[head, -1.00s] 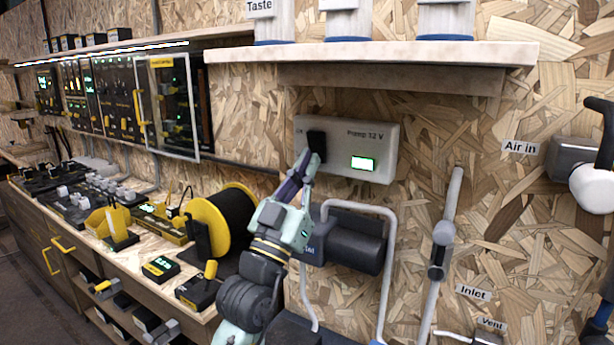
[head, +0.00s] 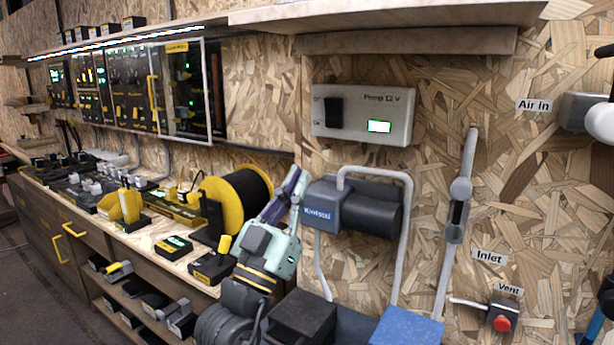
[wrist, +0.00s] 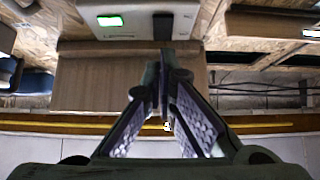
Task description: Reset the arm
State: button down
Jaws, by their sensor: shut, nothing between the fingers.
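My gripper (head: 290,187) is shut and empty in the head view. It points up and stands in front of the wall, below and left of the pump switch box and beside the yellow cable reel. In the wrist view its two purple-padded fingers (wrist: 166,85) meet at their tips. The pump switch box (head: 362,115) is on the wall with a black rocker switch (head: 333,112) and a lit green display. The box also shows at the top of the wrist view (wrist: 140,20). My fingers are apart from the switch in the head view.
A yellow reel (head: 222,212) of black cable stands on the workbench left of my gripper. A blue-grey pump (head: 355,205) with grey pipes is close on the right. A shelf (head: 390,14) juts out above the switch box. A red vent button (head: 502,323) is at lower right.

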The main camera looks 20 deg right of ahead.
jog(key=shift+s+a+f, duration=0.25)
jog(key=shift+a+f, duration=0.1)
jog(key=shift+f, duration=0.25)
